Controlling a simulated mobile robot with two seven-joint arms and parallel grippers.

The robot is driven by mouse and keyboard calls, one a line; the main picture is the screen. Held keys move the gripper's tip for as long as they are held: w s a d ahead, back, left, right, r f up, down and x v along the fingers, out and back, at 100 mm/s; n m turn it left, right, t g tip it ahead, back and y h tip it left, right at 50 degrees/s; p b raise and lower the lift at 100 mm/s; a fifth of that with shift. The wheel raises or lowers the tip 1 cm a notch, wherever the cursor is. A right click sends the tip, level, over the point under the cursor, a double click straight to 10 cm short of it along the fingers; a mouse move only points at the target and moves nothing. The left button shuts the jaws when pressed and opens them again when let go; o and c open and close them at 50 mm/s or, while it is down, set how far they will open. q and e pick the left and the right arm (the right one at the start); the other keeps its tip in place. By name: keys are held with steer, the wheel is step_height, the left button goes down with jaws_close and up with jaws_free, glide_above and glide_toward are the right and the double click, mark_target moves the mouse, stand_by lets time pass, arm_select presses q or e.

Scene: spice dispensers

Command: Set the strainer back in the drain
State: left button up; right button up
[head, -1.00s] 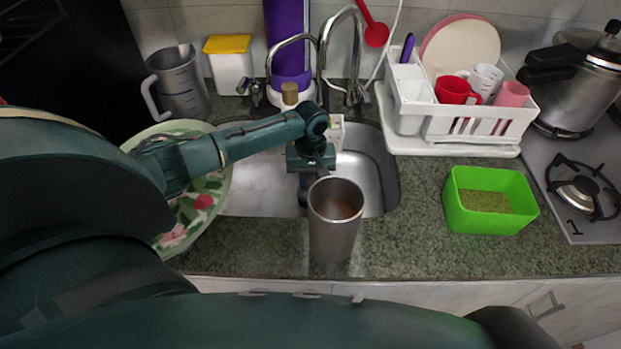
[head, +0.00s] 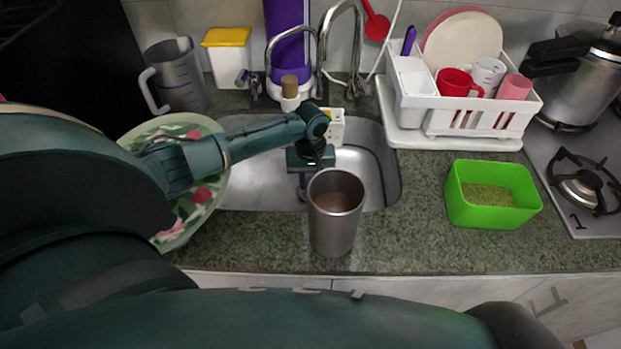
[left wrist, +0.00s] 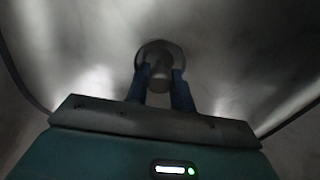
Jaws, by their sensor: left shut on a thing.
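My left gripper (left wrist: 160,90) reaches down into the steel sink (head: 250,190), and its two blue fingers are shut on the small grey knob of the strainer (left wrist: 160,58). In the left wrist view, the strainer shows as a dark round piece against the sink's bright metal. I cannot tell whether it sits in the drain or is held above it; the drain opening is not distinguishable. In the head view, the left gripper (head: 303,186) is partly behind a steel cup, and the strainer is hidden. My right gripper is not in view.
The steel cup (head: 335,225) stands on the counter in front of the sink. A floral plate (head: 205,215) lies left, partly under my arm. A white dish rack (head: 455,120) and a green container (head: 480,212) are right. Taps (head: 290,50) stand behind the sink.

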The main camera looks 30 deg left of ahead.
arm_select(q)
steer(key=shift+f, duration=0.1)
steer(key=o, duration=1)
step_height(320, 180, up, 8)
steer(key=shift+f, duration=0.25)
